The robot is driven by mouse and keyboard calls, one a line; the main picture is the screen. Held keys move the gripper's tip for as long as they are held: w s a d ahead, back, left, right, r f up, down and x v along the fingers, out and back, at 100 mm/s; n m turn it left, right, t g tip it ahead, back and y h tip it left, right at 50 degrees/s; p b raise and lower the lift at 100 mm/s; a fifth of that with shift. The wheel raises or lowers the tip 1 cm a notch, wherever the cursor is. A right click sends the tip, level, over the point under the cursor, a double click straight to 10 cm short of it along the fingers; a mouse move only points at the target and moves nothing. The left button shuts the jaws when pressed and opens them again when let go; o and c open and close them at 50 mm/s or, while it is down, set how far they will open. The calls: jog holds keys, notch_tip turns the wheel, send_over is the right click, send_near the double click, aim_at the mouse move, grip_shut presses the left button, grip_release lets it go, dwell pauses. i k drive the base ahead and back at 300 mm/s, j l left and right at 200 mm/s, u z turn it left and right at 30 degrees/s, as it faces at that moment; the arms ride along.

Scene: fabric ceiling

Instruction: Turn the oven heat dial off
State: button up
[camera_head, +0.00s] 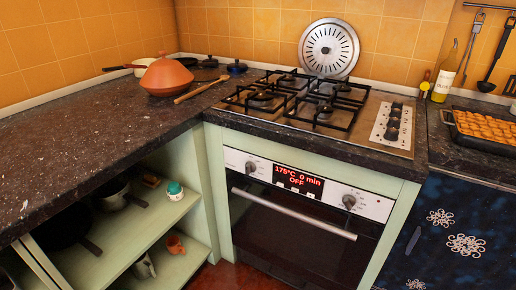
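The oven (297,242) is built into pale green cabinetry below the hob, with its dark glass door shut. Its white control panel carries a left dial (250,166) and a right dial (349,201). Between them a display (298,181) reads "175°C 0 min OFF" in red. I cannot tell from the panel which dial sets the heat, and the dial markings are too small to read. A long metal handle (293,213) crosses the door below the dials. My gripper is not in view.
The gas hob (316,117) above has several knobs at its right. An orange pot (167,77) and a wooden utensil (199,90) are on the left counter. Open shelves (133,237) are below it. A baking tray (449,118) of food sits right. The red floor shows little.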

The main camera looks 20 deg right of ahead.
aim_at(349, 201)
jog(key=z, duration=1.25)
jog(key=k+l+u, duration=0.1)
jog(key=k+l, duration=0.05)
jog(key=l, duration=0.05)
